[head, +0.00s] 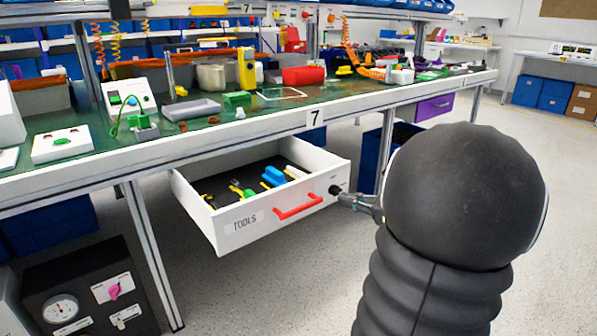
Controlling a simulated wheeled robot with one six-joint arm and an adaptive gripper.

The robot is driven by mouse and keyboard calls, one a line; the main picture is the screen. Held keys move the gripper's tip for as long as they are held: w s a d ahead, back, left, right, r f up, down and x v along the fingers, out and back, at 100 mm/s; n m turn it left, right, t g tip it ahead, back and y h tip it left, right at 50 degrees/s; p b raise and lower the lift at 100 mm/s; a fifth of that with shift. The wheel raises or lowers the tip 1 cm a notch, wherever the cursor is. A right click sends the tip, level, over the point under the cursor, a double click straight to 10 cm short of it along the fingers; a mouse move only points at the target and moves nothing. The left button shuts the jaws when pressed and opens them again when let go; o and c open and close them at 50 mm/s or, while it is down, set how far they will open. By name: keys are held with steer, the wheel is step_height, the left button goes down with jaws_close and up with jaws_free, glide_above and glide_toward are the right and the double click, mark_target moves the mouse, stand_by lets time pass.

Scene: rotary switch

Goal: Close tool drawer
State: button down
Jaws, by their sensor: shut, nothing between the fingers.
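The white tool drawer (245,232), labelled TOOLS, hangs under the green-topped workbench and is pulled out. Yellow, green and blue hand tools lie inside.
The workbench (200,148) above carries boxes, trays and small devices. A bench leg (152,255) stands left of the drawer. A dark box with a gauge (75,295) sits at lower left. A blue bin (372,150) stands behind the drawer's right end. The floor (280,285) below the drawer is clear.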

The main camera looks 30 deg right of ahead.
mark_target(342, 169)
steer(key=s+d+m+t+h, duration=0.3)
steer(key=s+d+m, duration=0.15)
steer(key=d, duration=0.55)
steer(key=shift+m+h, duration=0.25)
steer(key=shift+h, duration=0.05)
steer(key=w, duration=0.9)
steer(key=w+a, duration=0.1)
steer(key=w, duration=0.4)
steer(key=shift+w+r+b, duration=0.15)
steer(key=shift+b, duration=0.2)
steer(key=shift+w, duration=0.1)
